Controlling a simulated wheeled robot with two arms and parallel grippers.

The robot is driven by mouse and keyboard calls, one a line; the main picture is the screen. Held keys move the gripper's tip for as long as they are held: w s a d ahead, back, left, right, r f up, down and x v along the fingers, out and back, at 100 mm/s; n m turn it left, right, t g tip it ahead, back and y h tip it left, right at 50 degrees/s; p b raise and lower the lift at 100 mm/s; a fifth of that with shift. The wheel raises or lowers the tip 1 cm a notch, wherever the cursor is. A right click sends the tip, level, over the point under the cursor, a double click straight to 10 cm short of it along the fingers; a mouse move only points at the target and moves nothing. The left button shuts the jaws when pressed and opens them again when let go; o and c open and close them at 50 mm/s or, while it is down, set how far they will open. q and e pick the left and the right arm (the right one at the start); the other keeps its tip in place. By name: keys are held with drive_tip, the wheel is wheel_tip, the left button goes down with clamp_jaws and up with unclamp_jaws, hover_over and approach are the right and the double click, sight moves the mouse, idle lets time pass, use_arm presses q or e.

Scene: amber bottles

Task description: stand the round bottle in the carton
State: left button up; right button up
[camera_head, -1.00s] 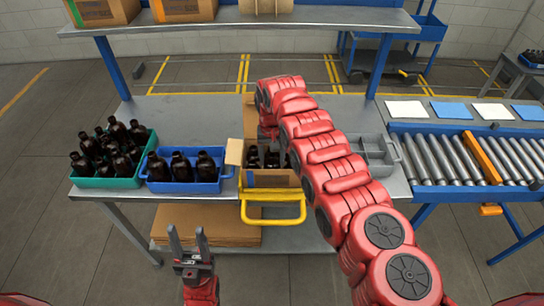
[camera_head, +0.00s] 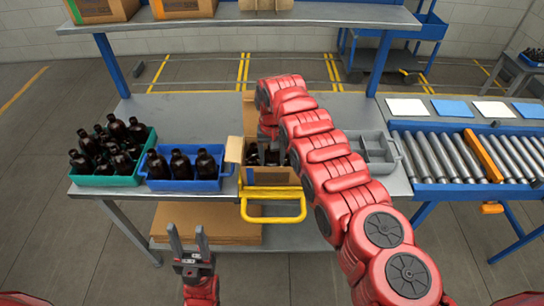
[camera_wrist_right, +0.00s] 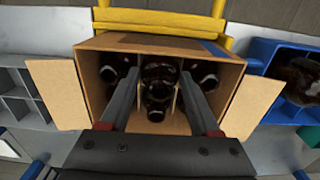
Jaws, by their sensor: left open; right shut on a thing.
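The open cardboard carton (camera_head: 270,177) stands at the front edge of the table, behind a yellow handle. In the right wrist view the carton (camera_wrist_right: 120,42) has its side flaps spread and several dark bottles inside. My right gripper (camera_wrist_right: 158,88) reaches down into the carton, shut on the round bottle (camera_wrist_right: 158,93) in the middle. Dark bottles stand on either side of it, one at the left (camera_wrist_right: 112,72) and one at the right (camera_wrist_right: 203,75). The held bottle's base is hidden. My left gripper (camera_head: 188,238) is open and empty, in front of the table.
A blue crate (camera_head: 183,184) and a green crate (camera_head: 105,181) with dark bottles stand left of the carton. A grey divided tray (camera_head: 377,165) is at its right, beside a roller conveyor (camera_head: 445,158). A shelf (camera_head: 240,22) spans the back above the table.

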drive_tip(key=shift+f+b, duration=0.75)
drive_tip(key=shift+f, duration=0.25)
drive_tip(key=o, duration=1.5)
drive_tip(key=shift+r, duration=0.1)
wheel_tip(320, 180, up, 11)
drive_tip(key=shift+a+f+b, duration=0.1)
drive_tip(key=shift+a+b, duration=0.05)
drive_tip(key=shift+b, duration=0.85)
wheel_tip(320, 180, up, 7)
drive_tip(key=p, duration=0.5)
drive_tip(key=shift+d, duration=0.2)
drive_tip(key=shift+f, duration=0.15)
